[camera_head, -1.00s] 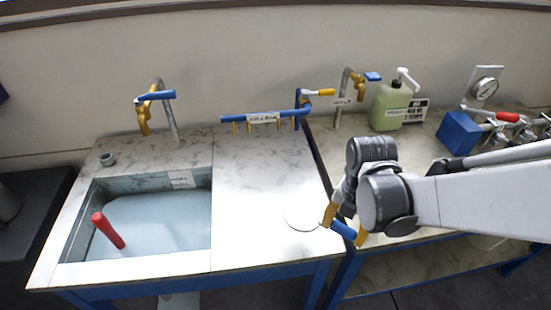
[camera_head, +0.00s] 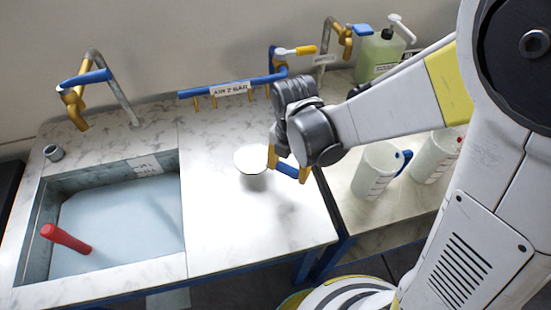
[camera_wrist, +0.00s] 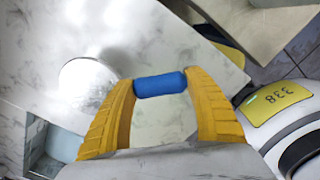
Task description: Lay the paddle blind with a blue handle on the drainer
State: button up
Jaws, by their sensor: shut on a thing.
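The paddle blind has a pale round disc (camera_head: 252,158) and a blue handle (camera_head: 287,171). My gripper (camera_head: 289,167) is shut on the handle, with one yellow finger at each end. The handle also shows in the wrist view (camera_wrist: 160,85), with the disc (camera_wrist: 86,88) to its left. The drainer (camera_head: 215,235) is the flat marble-patterned top right of the sink. The disc is over its right half, seemingly a little above it, with a shadow just below; the exact gap cannot be told.
The sink (camera_head: 120,225) at left holds bluish liquid, with a red handle (camera_head: 66,240) sticking out. A blue pipe rack (camera_head: 232,88) and taps line the back. White jugs (camera_head: 375,170) and a green pump bottle (camera_head: 378,55) stand right. The drainer's front and left are clear.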

aim_at(278, 167)
jog(key=a, duration=0.1)
jog(key=a+f, duration=0.1)
jog(key=shift+w+a+f, duration=0.25)
jog(key=shift+a+f, duration=0.1)
jog(key=shift+a, duration=0.05)
notch_tip(278, 167, down, 4)
jog(key=shift+f+b, duration=0.1)
jog(key=shift+b, duration=1.1)
jog(key=o, duration=1.4)
